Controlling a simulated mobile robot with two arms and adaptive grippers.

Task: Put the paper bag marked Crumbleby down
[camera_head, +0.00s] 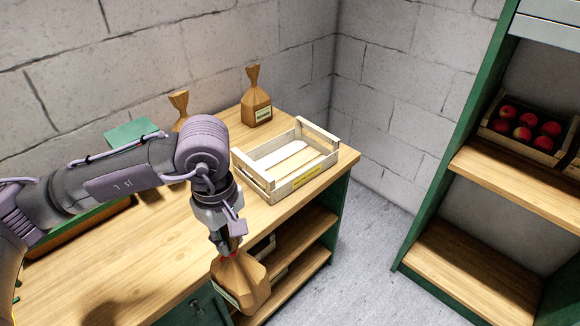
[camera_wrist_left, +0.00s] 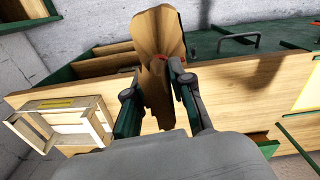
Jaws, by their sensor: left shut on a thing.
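My left gripper (camera_head: 230,250) is shut on the twisted neck of a brown paper bag (camera_head: 243,284). The bag hangs tilted at the front edge of the wooden counter (camera_head: 150,245), in front of the open shelves. Its pale label shows only as a strip low on its left side, so I cannot read its name. In the left wrist view the bag (camera_wrist_left: 158,38) is between the fingers (camera_wrist_left: 157,72), with the counter top behind it. My right gripper is not in view.
An empty wooden crate (camera_head: 274,184) stands on the counter's right end. Another labelled paper bag (camera_head: 256,108) stands behind it, and one more (camera_head: 179,108) is partly hidden by my arm. A green shelf unit at right holds a crate (camera_head: 517,146) of red apples. The counter's left front is clear.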

